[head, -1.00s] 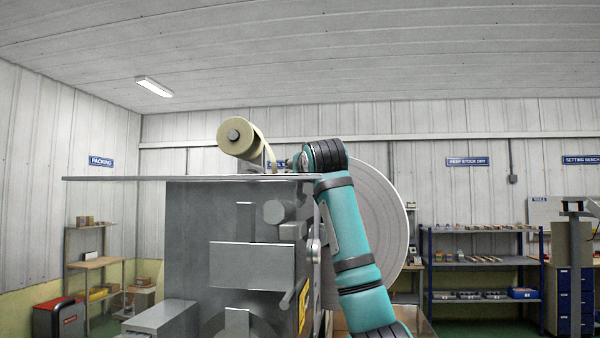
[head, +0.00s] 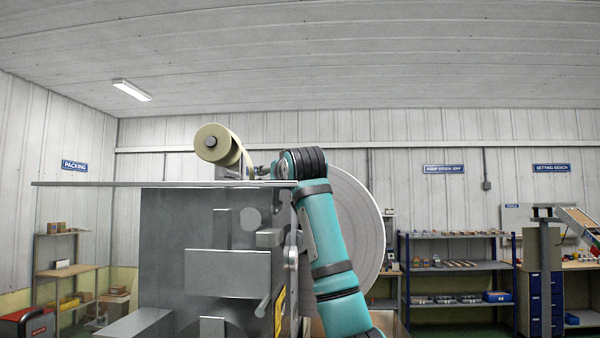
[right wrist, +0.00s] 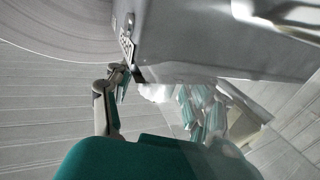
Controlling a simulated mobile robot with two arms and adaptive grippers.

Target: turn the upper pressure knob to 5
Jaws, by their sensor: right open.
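The grey wrapping machine (head: 225,263) fills the middle of the head view, with round and lever-like parts on its face. I cannot make out the upper pressure knob or its scale for certain. My teal right arm stands along the machine's right edge, and its gripper is not clearly visible there. In the right wrist view my right gripper (right wrist: 118,78) is open, with a grey finger close to a grey machine wall (right wrist: 190,40). A small plate with black and white marks (right wrist: 127,45) is on that wall just beyond the finger. My left gripper is not in view.
A cream roll (head: 213,143) sits above the machine's flat top plate (head: 100,184). A large pale disc (head: 360,225) stands behind my right arm. Blue shelves (head: 457,265) are at the right, and a wooden rack (head: 65,270) is at the far left.

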